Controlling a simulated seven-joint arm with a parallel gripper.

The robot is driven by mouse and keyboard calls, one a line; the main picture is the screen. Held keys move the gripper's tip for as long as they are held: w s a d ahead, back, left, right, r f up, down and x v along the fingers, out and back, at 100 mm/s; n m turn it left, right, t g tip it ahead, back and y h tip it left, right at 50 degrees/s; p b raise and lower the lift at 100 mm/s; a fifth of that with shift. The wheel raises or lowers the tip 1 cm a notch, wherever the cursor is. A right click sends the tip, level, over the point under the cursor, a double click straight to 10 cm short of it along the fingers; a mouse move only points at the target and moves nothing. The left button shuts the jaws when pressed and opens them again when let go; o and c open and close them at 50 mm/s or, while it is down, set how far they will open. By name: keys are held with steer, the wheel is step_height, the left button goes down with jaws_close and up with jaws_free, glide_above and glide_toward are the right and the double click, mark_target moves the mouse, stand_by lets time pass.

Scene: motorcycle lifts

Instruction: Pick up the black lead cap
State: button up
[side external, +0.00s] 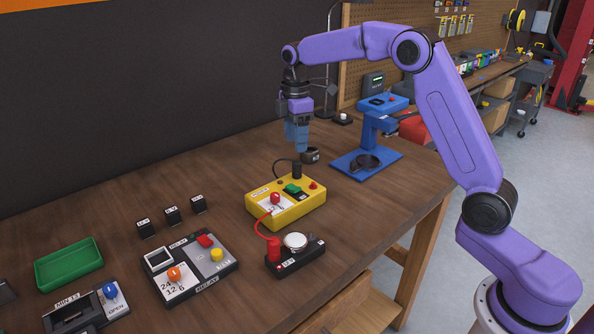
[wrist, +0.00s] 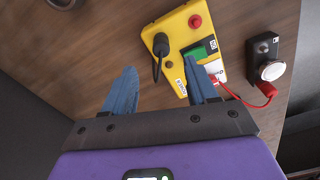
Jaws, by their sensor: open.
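The black lead cap (side external: 297,170) stands upright at the back end of the yellow box (side external: 287,210), its black cable looping off to the left. In the wrist view the cap (wrist: 161,43) lies ahead of the fingertips, roughly between their lines, with its cable hanging toward me. My gripper (side external: 298,149) points down above the cap, open and empty. In the wrist view its two blue fingers (wrist: 159,66) are spread apart. The right finger covers part of the box. I cannot tell the exact height gap.
A red lead cap (side external: 274,249) sits on a black block with a silver disc (side external: 295,242). A relay box (side external: 190,265), green tray (side external: 68,264) and small black blocks (side external: 172,215) lie left.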

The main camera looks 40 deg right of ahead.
mark_target(297, 161)
steer(key=shift+s+d+f, duration=0.1)
steer(key=shift+s+f, duration=0.05)
steer(key=shift+f, duration=4)
jaws_close()
